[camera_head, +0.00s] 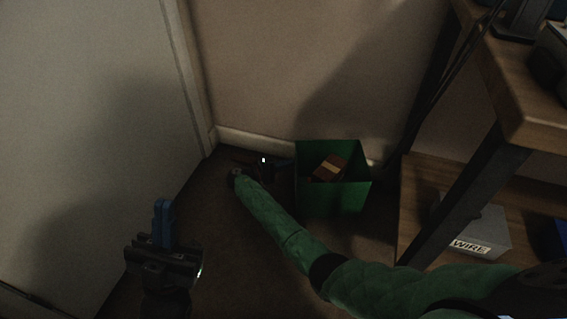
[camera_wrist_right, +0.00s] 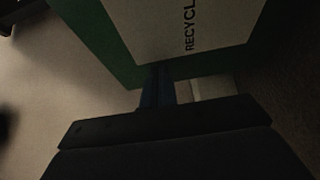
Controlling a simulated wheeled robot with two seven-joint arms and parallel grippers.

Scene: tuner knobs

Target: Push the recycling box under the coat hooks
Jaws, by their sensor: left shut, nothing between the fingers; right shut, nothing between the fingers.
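The green recycling box (camera_head: 335,199) stands on the dark floor near the back wall, left of the wooden shelf unit. In the right wrist view its side with a pale label reading "RECYCL" (camera_wrist_right: 190,30) fills the top. My right gripper (camera_head: 284,163) is shut and low by the box's left side. Its blue fingers (camera_wrist_right: 157,88) point at the box and look close to or against it; I cannot tell if they touch. My left gripper (camera_head: 162,222) is shut and empty, away from the box at lower left. The coat hooks are not in view.
A brown carton (camera_head: 329,167) lies inside the box. A wooden shelf unit (camera_head: 480,135) with a dark leg and a grey bin marked "WIRE" (camera_head: 470,232) stands at right. A pale door or panel (camera_head: 90,110) is at left. Some floor is bare between the panel and my right arm.

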